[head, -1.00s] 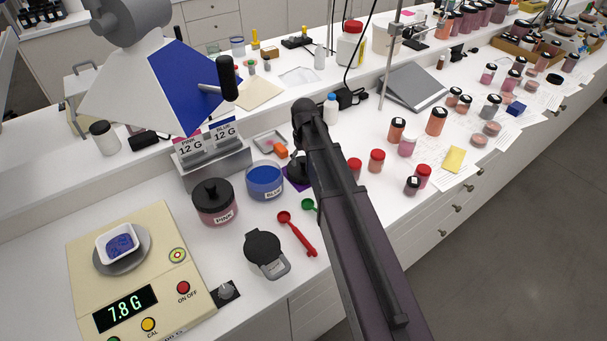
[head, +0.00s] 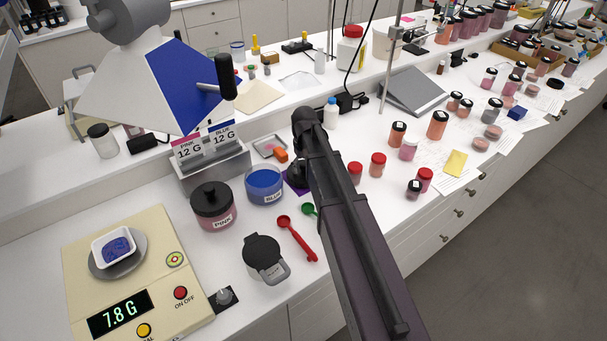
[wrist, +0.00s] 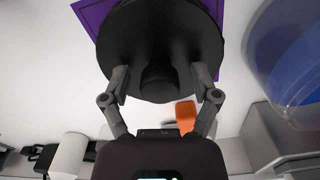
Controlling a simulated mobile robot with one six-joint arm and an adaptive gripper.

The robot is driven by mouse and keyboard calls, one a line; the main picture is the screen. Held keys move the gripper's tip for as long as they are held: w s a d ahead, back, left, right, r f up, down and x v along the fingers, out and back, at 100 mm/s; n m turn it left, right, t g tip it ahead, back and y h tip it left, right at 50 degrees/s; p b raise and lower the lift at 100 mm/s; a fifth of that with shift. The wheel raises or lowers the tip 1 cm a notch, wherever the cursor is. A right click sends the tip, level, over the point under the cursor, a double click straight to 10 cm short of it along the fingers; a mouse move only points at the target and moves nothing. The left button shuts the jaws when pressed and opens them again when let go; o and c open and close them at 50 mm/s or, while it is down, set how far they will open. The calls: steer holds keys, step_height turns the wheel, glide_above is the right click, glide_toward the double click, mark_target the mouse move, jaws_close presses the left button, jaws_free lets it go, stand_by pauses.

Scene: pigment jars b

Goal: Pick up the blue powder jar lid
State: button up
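The blue powder jar (head: 265,187) stands open, with blue powder showing inside; part of it also shows in the wrist view (wrist: 295,65). Its black round lid (head: 297,176) lies on a purple sheet just right of the jar, partly hidden by my arm in the head view. In the wrist view the lid (wrist: 160,35) shows with its round knob towards me. My gripper (wrist: 161,92) is open, with one finger on each side of the knob and a gap to it on both sides. The fingertips are close over the lid; I cannot tell whether they touch it.
The pink jar (head: 213,208) with its black lid stands left of the blue jar. An orange block (wrist: 186,116) is near the lid. A red spoon (head: 297,237), a green spoon (head: 309,209), a black-capped container (head: 263,256) and a scale (head: 137,270) are in front.

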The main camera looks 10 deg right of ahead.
mark_target(304, 164)
jaws_close()
steer(key=shift+r, duration=0.15)
step_height(304, 164, up, 3)
steer(key=p, duration=0.3)
steer(key=shift+r, duration=0.1)
steer(key=s, duration=0.5)
steer(key=s+a+r+p, duration=0.1)
steer(key=s, duration=0.4)
steer(key=s+p, duration=0.1)
steer(key=s, duration=0.5)
steer(key=shift+a+r, duration=0.25)
steer(key=shift+a, duration=0.05)
steer(key=shift+s, duration=0.1)
